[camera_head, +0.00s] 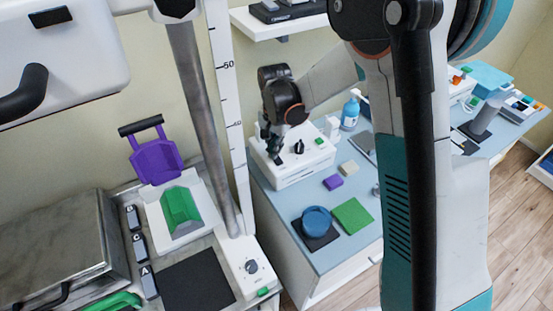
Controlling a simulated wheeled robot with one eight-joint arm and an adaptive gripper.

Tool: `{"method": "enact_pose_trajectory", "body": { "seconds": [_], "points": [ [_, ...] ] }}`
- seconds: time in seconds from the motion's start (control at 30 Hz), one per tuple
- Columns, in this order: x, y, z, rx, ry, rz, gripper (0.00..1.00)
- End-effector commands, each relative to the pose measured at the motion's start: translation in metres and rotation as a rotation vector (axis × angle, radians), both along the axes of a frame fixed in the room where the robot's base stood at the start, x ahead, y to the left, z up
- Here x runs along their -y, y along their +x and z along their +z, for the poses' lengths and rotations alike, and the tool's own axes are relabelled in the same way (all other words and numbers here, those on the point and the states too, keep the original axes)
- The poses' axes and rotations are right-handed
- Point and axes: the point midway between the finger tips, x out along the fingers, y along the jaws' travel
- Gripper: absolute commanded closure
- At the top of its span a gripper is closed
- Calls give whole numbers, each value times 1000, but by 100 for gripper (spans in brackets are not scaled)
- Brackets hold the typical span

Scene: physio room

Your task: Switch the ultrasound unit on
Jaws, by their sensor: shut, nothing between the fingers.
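A white box unit (297,170), likely the ultrasound unit, stands at the back left of the blue-topped table. Its sloped top carries a black knob (299,147) and a small green button or light (320,140). My gripper (276,157) is shut and empty. It points down over the left part of the unit's top, left of the knob; I cannot tell whether it touches the panel. My gripper hides part of that top. A slot or label shows on the unit's front.
A second white panel with a dark knob (251,267) is at the lower middle. A blue round tub (316,221), green pad (352,216), purple block (333,182) and blue bottle (350,113) occupy the table (285,208). A grey post (197,110) stands left of my gripper.

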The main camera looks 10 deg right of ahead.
Motion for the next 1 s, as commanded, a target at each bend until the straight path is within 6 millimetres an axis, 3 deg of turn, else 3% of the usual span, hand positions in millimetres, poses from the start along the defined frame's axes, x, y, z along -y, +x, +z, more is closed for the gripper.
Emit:
{"method": "enact_pose_trajectory", "body": {
  "seconds": [1.0],
  "points": [
    [0,0,-9,0,0,0,100]
  ]
}}
